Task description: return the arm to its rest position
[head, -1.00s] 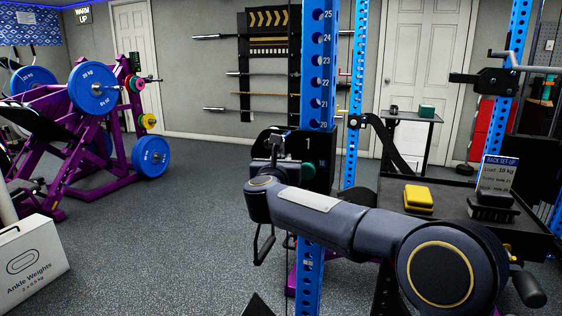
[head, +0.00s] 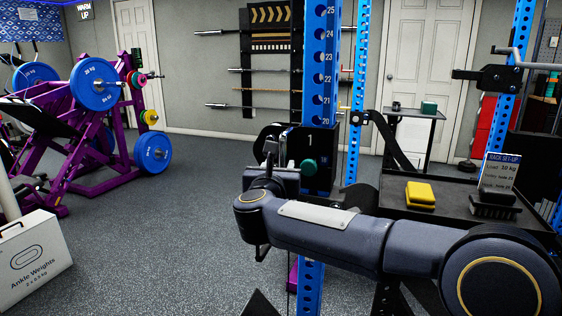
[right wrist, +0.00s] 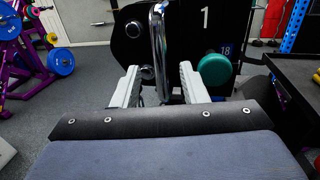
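My right arm (head: 330,232) reaches in from the lower right of the head view, its forearm lying nearly level across the front of the blue rack post. My right gripper (head: 272,152) is at the arm's left end, pointing away from me, beside a black block marked 1. In the right wrist view, its two pale fingers (right wrist: 162,80) stand well apart. A chrome handle (right wrist: 158,50) and the black block (right wrist: 190,25) show beyond them. I see nothing clamped between the fingers; whether they touch the block cannot be told. My left gripper is not in view.
The blue rack post (head: 312,270) stands right behind my forearm. A dark tray table (head: 450,205) with a yellow block (head: 420,194) and a set-up sign (head: 499,174) is at right. An ankle weights box (head: 30,262) stands at lower left. Open floor (head: 150,240) lies left of the arm.

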